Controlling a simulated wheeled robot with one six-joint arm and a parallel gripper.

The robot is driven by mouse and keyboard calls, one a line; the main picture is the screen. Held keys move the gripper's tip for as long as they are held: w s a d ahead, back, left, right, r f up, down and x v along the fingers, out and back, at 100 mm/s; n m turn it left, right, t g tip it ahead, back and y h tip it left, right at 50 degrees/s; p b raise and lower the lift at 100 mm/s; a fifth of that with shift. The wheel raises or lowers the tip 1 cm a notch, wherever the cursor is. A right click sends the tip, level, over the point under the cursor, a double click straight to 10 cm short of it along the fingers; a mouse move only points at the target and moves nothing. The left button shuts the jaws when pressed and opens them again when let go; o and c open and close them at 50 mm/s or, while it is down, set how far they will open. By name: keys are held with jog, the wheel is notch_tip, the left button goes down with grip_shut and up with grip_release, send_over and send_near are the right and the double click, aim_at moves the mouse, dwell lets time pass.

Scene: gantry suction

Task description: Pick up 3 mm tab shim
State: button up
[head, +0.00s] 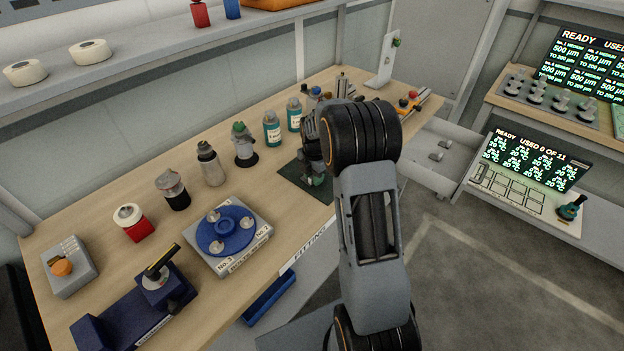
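I cannot make out the 3 mm tab shim for certain in the head view. A grey block (69,268) at the left end of the bench holds several thin upright pale pieces and an orange knob; I cannot read any thickness on them. My arm reaches up from the lower middle and bends over the bench. My gripper seems to be at the dark parts beyond the wrist, above the dark green mat (291,176). The arm covers much of this area, so the fingers and anything between them cannot be made out.
A blue round plate (224,232) on a grey base, a dark blue fixture (135,308), a red jar (131,224), bottles (272,130) and a green-topped device (243,145) crowd the bench. A shelf (150,60) overhangs its back. An open drawer (440,157) and lit stations stand right.

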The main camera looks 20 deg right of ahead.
grip_shut()
jog(key=shift+r, duration=0.15)
